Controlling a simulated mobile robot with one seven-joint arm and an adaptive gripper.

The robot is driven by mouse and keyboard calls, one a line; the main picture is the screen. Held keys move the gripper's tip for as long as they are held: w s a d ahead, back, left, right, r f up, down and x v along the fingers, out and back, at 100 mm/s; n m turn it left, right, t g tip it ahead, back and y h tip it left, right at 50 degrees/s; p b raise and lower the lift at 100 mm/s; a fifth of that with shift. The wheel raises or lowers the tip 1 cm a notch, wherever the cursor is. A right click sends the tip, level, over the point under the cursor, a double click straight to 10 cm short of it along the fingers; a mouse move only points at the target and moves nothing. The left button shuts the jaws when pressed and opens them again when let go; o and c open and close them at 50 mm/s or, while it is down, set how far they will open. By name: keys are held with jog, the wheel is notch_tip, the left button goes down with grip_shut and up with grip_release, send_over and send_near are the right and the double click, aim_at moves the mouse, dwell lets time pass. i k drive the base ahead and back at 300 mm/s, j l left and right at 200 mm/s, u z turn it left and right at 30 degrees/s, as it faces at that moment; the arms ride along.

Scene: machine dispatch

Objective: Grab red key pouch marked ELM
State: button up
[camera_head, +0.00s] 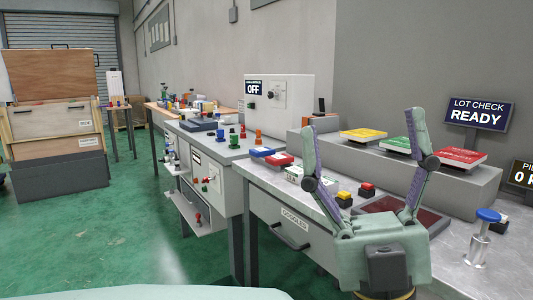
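My gripper (362,122) is open, with its two fingers spread wide and pointing up over the near bench. Nothing shows between the fingers. A larger flat red item (462,158) with pale lettering lies on the grey raised ledge, right of the right finger. I cannot read ELM on either, so I cannot tell which is the pouch.
Yellow (363,134) and green (396,145) flat items share the grey ledge (450,182). A white labelled box (302,176), small yellow and red buttons (367,189) and a blue-topped plunger (482,237) stand on the bench. The green floor at left is open.

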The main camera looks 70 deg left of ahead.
aim_at(284, 158)
jog(key=u, duration=1.35)
jog(key=i+j+u, duration=0.35)
jog(key=i+u, duration=0.25)
jog(key=u, duration=0.15)
